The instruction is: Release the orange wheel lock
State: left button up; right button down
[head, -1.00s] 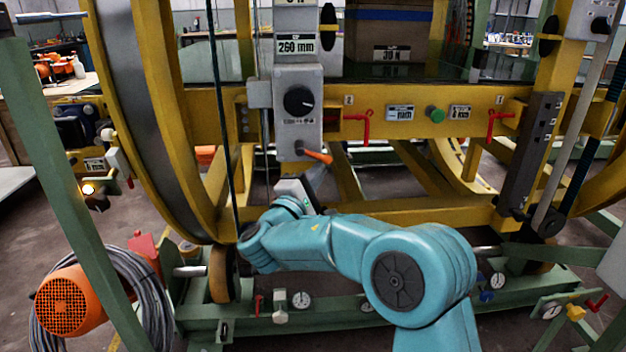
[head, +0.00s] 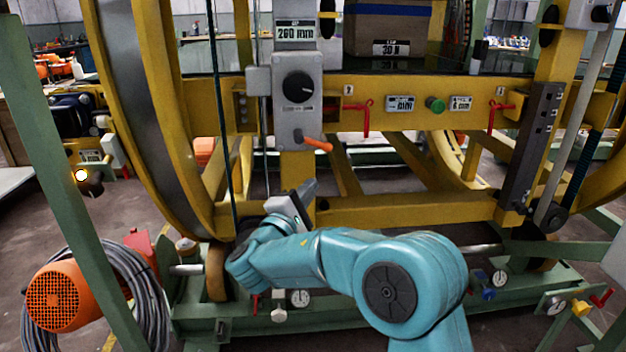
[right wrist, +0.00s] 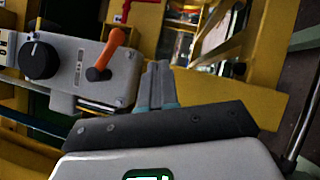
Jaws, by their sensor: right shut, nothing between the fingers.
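The orange wheel lock lever (head: 316,144) sticks out to the right, tilted slightly down, from the bottom of a grey control box (head: 296,120) on the yellow frame. In the right wrist view the orange lever (right wrist: 107,52) stands on the grey box, left of my fingers. My right gripper (head: 311,186) is below the lever in the head view, apart from it. Its fingers (right wrist: 157,68) are shut and empty beside the box end. My left gripper is not in view.
A black knob (head: 298,87) sits on the box above the lever. Red handles (head: 366,120) and a green button (head: 435,105) line the yellow crossbeam. A dark vertical cable passes left of the box. A large yellow ring (head: 150,130) stands at the left.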

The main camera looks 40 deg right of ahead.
jog(key=s+a+f, duration=0.3)
jog(key=s+a, duration=0.2)
jog(key=shift+f+p, duration=0.3)
jog(key=shift+p, duration=0.1)
jog(key=shift+d, duration=0.1)
